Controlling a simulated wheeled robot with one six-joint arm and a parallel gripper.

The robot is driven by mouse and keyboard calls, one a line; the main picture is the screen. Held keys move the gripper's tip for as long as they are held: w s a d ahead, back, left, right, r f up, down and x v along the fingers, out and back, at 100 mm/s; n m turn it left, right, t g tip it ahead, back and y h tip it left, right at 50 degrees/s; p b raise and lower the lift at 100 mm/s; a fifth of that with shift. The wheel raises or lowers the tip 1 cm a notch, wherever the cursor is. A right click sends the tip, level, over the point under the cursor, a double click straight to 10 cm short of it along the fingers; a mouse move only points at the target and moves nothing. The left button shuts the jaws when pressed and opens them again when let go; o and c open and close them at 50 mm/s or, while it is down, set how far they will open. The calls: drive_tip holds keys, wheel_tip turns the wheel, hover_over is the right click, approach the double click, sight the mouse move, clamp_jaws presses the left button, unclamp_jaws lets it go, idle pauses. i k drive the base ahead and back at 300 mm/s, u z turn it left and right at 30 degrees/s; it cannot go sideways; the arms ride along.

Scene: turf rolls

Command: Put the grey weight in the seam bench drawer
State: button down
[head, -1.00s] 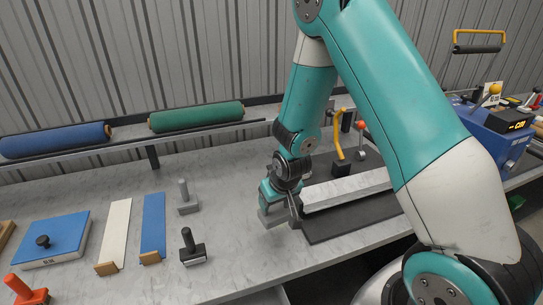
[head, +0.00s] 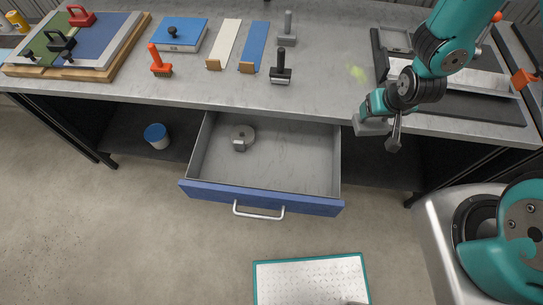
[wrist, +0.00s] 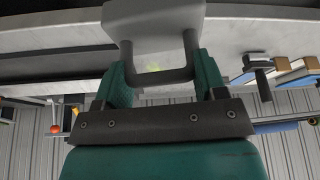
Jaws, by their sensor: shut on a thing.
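My gripper (head: 372,108) is shut on the handle of the grey weight (head: 371,127), a pale block, at the front edge of the bench. In the wrist view the weight (wrist: 155,22) fills the top centre, and its dark U-shaped handle (wrist: 160,78) sits between my fingers. Whether the block touches the bench top is not clear. The seam bench drawer (head: 262,197) stands open below the bench, to the left of my gripper. It has a blue front and a pale handle. A round grey object with a small block (head: 243,137) lies near its back left; the rest is bare.
A grey post tool (head: 287,32) and a black-handled tool (head: 280,70) stand on the bench left of my gripper. A black mat (head: 470,106) lies to the right. A blue-lidded tub (head: 157,135) sits on the lower shelf. A teal-edged plate (head: 310,278) lies on the floor.

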sight(304, 175)
drive_tip(key=u, duration=2.85)
drive_tip(key=i, duration=1.95)
drive_tip(key=z, duration=3.4)
